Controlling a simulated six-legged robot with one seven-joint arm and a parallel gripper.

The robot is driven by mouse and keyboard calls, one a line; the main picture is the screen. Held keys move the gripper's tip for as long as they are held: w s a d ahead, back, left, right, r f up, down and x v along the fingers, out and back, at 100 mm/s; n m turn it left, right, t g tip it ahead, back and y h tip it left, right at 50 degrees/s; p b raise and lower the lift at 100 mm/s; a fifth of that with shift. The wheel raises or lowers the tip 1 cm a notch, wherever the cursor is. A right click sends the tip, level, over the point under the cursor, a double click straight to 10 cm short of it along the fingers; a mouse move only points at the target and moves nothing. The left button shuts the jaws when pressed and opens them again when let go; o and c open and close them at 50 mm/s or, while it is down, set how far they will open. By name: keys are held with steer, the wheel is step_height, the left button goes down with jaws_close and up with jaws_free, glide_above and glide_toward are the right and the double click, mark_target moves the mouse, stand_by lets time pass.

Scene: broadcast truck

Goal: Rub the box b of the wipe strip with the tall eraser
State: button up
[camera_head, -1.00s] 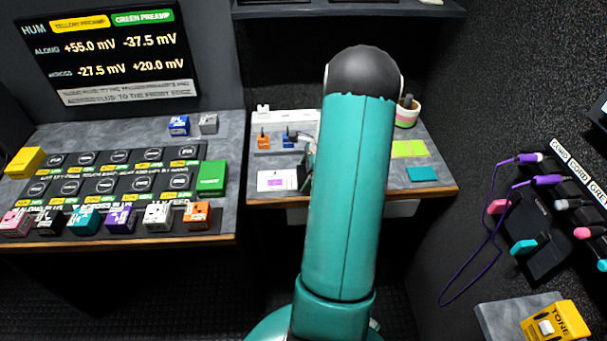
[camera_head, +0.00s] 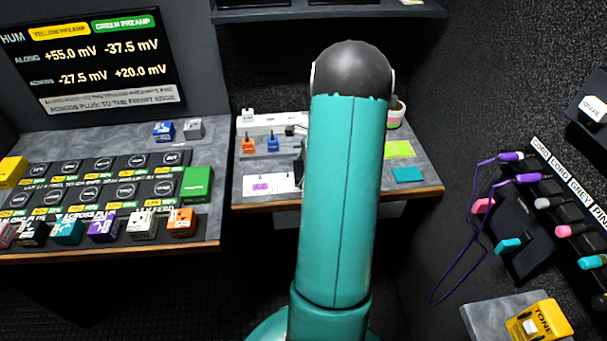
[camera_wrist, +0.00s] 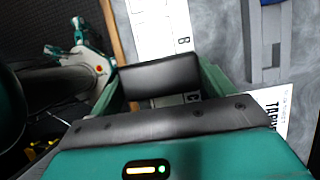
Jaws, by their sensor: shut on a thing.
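In the wrist view my gripper (camera_wrist: 160,88) is shut on a dark block, which I take to be the tall eraser (camera_wrist: 160,74). The white wipe strip (camera_wrist: 152,22) runs beneath it, with a letter B printed beside box b (camera_wrist: 165,42). A letter C shows between the fingers, just below the block. I cannot tell whether the eraser touches the strip. In the head view the strip (camera_head: 250,186), with a purple patch, lies near the bench's front edge. My arm hides most of the gripper there.
An orange block (camera_head: 248,146) and a blue block (camera_head: 273,145) stand in a grey rack behind the strip. A green pad (camera_head: 398,149) and a teal pad (camera_head: 407,174) lie to the right.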

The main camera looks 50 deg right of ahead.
steer(key=shift+w+a+r, duration=0.15)
steer(key=shift+r, duration=2.4)
